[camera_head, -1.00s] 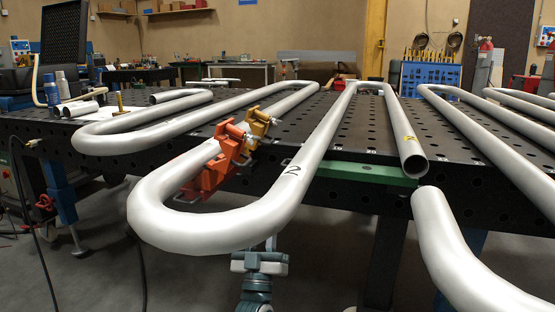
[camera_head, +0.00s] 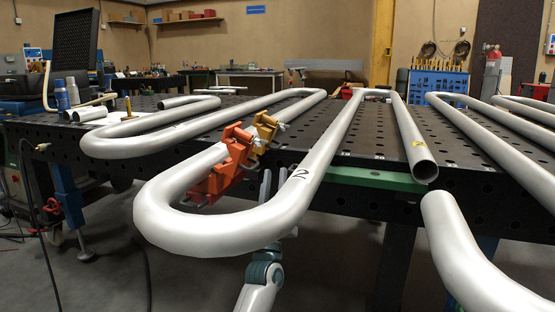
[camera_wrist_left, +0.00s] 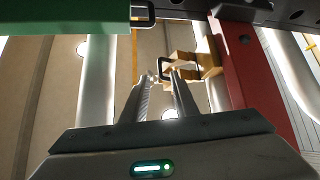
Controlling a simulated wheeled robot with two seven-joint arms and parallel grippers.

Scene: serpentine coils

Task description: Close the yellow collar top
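The yellow collar (camera_head: 264,130) sits at the far side of the orange collar (camera_head: 232,165), near the end of the bent pipe (camera_head: 220,232). A silver bolt sticks out at its upper right. In the left wrist view, the yellow collar (camera_wrist_left: 205,62) is beyond my fingertips with a dark loop beside it. I cannot tell how far its top stands open. My left gripper (camera_head: 273,187) is upright inside the pipe's bend, below and right of the collars, partly hidden by the pipe. In the left wrist view, its fingers (camera_wrist_left: 163,78) are apart. My right gripper is not in view.
Long grey pipes run across the black perforated table (camera_head: 350,205). A green bar (camera_head: 375,179) lies along its front edge. The near pipe bend closely surrounds my left gripper. Another pipe end (camera_head: 440,210) rises at lower right. Open floor lies in front.

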